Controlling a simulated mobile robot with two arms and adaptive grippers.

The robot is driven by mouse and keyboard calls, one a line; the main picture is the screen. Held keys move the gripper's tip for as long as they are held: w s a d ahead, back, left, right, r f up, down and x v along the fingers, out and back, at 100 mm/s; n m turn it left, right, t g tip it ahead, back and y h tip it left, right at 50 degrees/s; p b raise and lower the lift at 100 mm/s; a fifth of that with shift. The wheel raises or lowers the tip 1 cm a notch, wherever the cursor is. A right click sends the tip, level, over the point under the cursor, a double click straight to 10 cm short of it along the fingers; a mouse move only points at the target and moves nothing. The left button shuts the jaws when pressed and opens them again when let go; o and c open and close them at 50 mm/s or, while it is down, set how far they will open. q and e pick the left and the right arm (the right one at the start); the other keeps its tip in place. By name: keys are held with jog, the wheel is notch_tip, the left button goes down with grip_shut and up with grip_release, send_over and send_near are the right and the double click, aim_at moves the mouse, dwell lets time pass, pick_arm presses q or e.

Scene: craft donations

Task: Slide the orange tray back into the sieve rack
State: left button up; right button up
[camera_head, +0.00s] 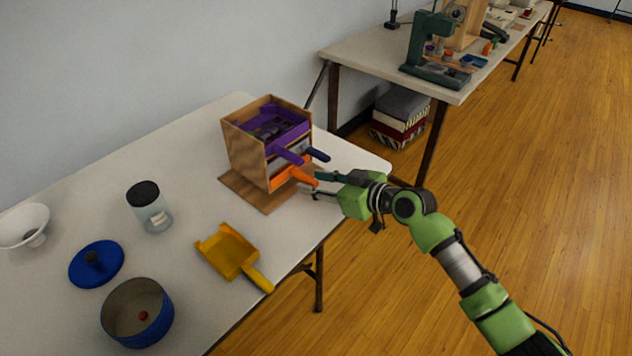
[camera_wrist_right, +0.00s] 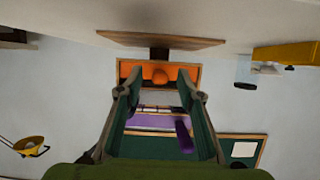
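The wooden sieve rack (camera_head: 245,150) stands on a wooden base board on the near table. The orange tray (camera_head: 281,179) sits in its lowest slot, with its front and handle showing and the rest hidden inside. A purple tray (camera_head: 284,133) and a blue handle (camera_head: 318,155) show above it. My right gripper (camera_head: 321,185) is open, with its fingertips at the end of the orange handle. In the right wrist view, the orange tray's front (camera_wrist_right: 130,70) and handle show between the two open fingers (camera_wrist_right: 157,80). I cannot tell whether they touch the handle. My left gripper is out of view.
A yellow scoop (camera_head: 229,252), a blue pot (camera_head: 158,330), a blue lid (camera_head: 112,270), a jar (camera_head: 150,213) and a white bowl (camera_head: 33,217) stand left of the rack. The table's edge (camera_head: 340,216) runs under my right gripper. A second table (camera_head: 365,50) stands behind.

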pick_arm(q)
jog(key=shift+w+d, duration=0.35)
pick_arm(e)
jog(key=v, duration=0.8)
jog(key=shift+a+r, duration=0.1)
